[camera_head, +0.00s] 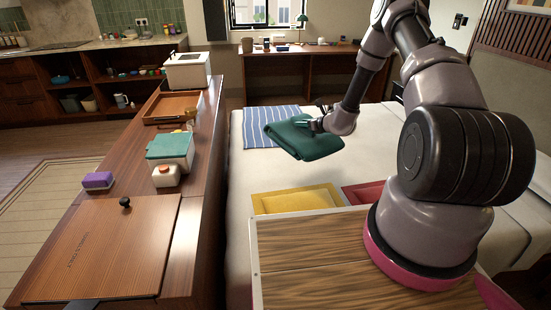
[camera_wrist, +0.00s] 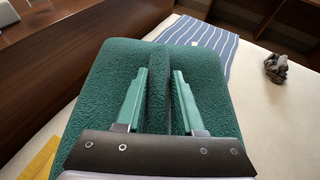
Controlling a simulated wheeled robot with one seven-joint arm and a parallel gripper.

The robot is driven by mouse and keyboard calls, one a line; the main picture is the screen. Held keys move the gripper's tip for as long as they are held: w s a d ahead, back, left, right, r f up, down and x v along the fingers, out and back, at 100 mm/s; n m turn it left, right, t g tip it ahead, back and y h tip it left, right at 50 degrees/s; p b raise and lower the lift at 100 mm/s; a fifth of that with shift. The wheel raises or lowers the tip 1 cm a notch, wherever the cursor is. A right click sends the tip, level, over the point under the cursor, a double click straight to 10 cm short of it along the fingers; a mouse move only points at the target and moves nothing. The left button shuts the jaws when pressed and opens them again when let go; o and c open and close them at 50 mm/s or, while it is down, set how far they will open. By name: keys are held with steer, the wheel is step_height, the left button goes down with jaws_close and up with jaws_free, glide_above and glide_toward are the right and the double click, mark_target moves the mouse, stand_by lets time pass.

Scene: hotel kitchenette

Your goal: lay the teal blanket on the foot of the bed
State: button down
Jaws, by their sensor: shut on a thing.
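The teal blanket (camera_head: 305,140) is a folded, fuzzy bundle over the white bed (camera_head: 240,185). My gripper (camera_head: 314,124) is at the blanket, its arm reaching in from the right. In the wrist view my gripper (camera_wrist: 160,75) has its two teal fingers on either side of a raised fold of the blanket (camera_wrist: 105,80), and it is shut on that fold. The blanket overlaps part of a blue-and-white striped cloth (camera_head: 258,125) on the bed; the cloth also shows in the wrist view (camera_wrist: 205,35). I cannot tell whether the blanket touches the bed.
A yellow cushion or cloth (camera_head: 295,199) and a red one (camera_head: 365,192) lie nearer on the bed. A wooden counter (camera_head: 208,135) runs along the left, with a teal-lidded box (camera_head: 170,148) on it. A crumpled grey-brown item (camera_wrist: 276,68) lies on the bed at right in the wrist view.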

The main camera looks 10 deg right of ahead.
steer(key=w+a+f, duration=0.6)
steer(key=w+f, duration=0.3)
steer(key=f, duration=0.2)
steer(key=shift+m+h, duration=0.3)
steer(key=shift+m, duration=0.1)
steer(key=shift+w+a+f, duration=0.1)
steer(key=shift+f, duration=5.2)
steer(key=shift+f, duration=0.15)
steer(key=c, duration=0.5)
jaws_free()
